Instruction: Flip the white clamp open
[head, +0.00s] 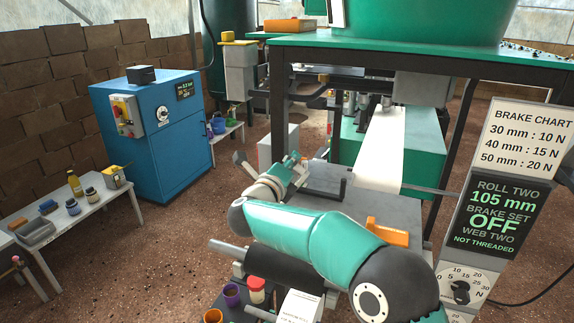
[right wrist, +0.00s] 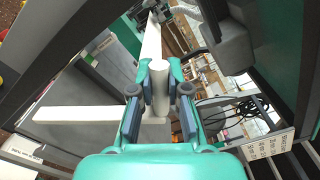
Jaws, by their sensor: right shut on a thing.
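In the right wrist view my right gripper (right wrist: 159,88) is shut with its two teal and dark fingers around a white rounded handle (right wrist: 159,70), which I take to be part of the white clamp. A flat white bar (right wrist: 85,114) runs to the left behind the fingers; whether it joins the handle is hidden. In the head view my right gripper (head: 294,168) is beside the grey table under the machine, left of the white paper web (head: 382,145). The handle cannot be made out there. My left gripper is not in view.
A dark machine frame (head: 277,115) stands close behind my right gripper. An orange block (head: 388,233) lies on the grey table. A blue cabinet (head: 165,140) and a white side table (head: 75,215) stand at the left. Brown floor between them is clear.

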